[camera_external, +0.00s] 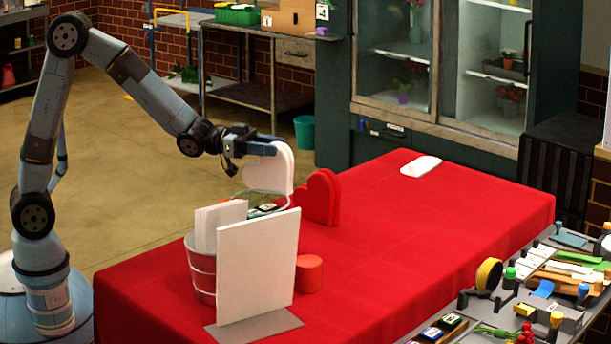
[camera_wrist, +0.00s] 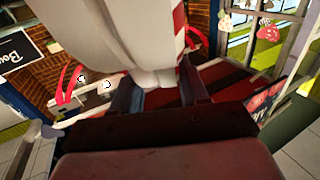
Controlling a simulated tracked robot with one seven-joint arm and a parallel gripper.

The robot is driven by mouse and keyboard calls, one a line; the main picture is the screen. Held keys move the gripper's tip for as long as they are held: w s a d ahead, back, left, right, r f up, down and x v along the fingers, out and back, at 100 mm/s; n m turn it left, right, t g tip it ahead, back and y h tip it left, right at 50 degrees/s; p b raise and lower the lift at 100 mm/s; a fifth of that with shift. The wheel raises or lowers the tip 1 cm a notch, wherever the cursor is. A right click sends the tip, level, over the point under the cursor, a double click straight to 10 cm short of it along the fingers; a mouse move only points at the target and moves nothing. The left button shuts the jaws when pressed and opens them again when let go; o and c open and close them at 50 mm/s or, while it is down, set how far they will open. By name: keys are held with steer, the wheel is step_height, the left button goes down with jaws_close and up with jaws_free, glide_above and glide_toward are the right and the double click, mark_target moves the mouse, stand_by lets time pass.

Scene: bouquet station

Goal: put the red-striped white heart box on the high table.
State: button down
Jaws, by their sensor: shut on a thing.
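My gripper (camera_external: 262,146) is shut on a white heart box (camera_external: 272,171). The box hangs upright, heart face toward the camera, above the left back part of a red-covered table (camera_external: 420,240). In the wrist view my gripper (camera_wrist: 160,92) has a finger on each side of the white box (camera_wrist: 140,30), and a red stripe shows near its right edge. In the outside view no stripe shows. A gap beneath the box is hard to judge because a bucket rim and handle stand in front.
A white panel (camera_external: 257,265), a red cylinder (camera_external: 309,273) and a red heart box (camera_external: 322,198) are nearby. A white object (camera_external: 421,166) lies at the back. The right half is mostly clear.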

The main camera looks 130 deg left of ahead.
steer(key=w+a+f, duration=0.8)
steer(key=w+f, duration=0.3)
steer(key=f, duration=0.1)
steer(key=shift+w+f, duration=0.25)
steer(key=shift+f, duration=0.15)
steer(key=shift+d+f, duration=0.1)
steer(key=c, duration=0.6)
jaws_free()
steer(key=shift+o, duration=0.2)
steer(key=v, duration=1.2)
